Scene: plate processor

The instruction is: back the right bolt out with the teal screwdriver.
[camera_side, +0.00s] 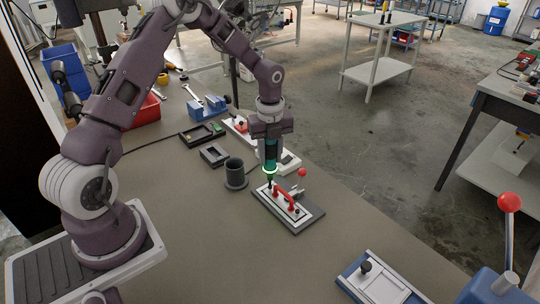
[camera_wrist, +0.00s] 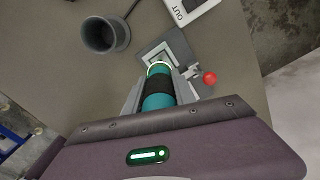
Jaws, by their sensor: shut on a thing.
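My gripper (camera_side: 271,138) is shut on the teal screwdriver (camera_side: 270,160), which points down, upright. In the wrist view the screwdriver (camera_wrist: 158,98) lies between the fingers, with a pale glowing ring at its lower end. Below it is a dark-based fixture (camera_side: 308,222) with a light plate and a red handle (camera_side: 285,198). The screwdriver's tip is at the far left end of the plate, close to a bolt there; I cannot tell whether they touch. A dark bolt head (camera_side: 297,211) shows at the near end. In the wrist view the screwdriver and gripper hide most of the fixture (camera_wrist: 152,50).
A red-knobbed clamp (camera_side: 301,173) stands beside the fixture's far edge. A dark cup (camera_side: 235,174) stands to its left. Small trays (camera_side: 214,155) and a white OUT panel (camera_wrist: 188,10) lie behind. A blue-edged plate holder (camera_side: 378,282) is nearer.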

